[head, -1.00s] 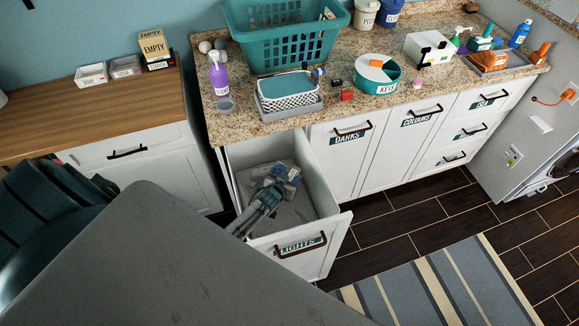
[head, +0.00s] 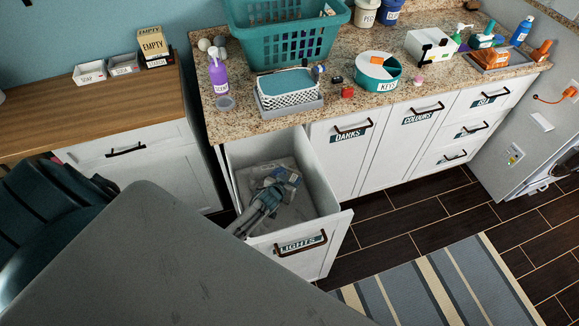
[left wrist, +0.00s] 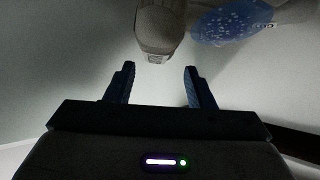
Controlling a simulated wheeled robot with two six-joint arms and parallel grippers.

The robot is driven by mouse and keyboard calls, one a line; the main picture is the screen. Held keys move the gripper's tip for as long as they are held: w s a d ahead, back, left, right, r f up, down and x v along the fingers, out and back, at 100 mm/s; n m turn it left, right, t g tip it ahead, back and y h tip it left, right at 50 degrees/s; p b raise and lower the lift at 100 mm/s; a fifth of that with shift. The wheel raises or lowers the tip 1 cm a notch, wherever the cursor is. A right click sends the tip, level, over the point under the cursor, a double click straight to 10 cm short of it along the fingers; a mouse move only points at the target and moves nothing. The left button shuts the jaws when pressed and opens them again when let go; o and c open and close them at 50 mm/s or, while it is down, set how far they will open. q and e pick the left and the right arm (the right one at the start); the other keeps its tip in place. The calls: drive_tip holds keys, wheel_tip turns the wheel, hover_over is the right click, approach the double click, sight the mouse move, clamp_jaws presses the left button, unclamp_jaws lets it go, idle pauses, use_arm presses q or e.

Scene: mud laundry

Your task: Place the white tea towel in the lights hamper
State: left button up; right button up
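The lights hamper (head: 328,258) is a white pull-out bin under the counter, standing open with a "LIGHTS" label on its front. My left gripper (head: 286,176) reaches down inside it. In the left wrist view my left gripper (left wrist: 159,82) has its two fingers apart with nothing between them. Beyond the fingertips lie a greyish rounded item with a small tag (left wrist: 158,30) and a blue speckled item (left wrist: 232,22). I cannot make out the white tea towel for certain; my arm hides part of the hamper's contents. My right gripper is out of view.
The counter (head: 335,112) above holds a teal laundry basket (head: 285,45), a patterned basket (head: 290,97), a purple spray bottle (head: 218,72) and a round "KEYS" container (head: 378,76). The closed "DARKS" front (head: 345,160) adjoins the hamper. A striped rug (head: 440,285) lies on the floor.

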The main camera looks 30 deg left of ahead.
use_arm(q)
drive_tip(key=shift+o, duration=0.7)
drive_tip(key=shift+r, duration=0.1)
drive_tip(key=shift+r+p, duration=0.6)
drive_tip(key=shift+p, duration=0.1)
drive_tip(key=shift+s+r, duration=0.1)
drive_tip(key=shift+s, duration=0.2)
drive_tip(key=b+v, duration=0.1)
drive_tip(key=v, duration=1)
drive_tip(key=shift+b, duration=0.4)
drive_tip(key=shift+s+r, duration=0.1)
drive_tip(key=shift+s, duration=0.05)
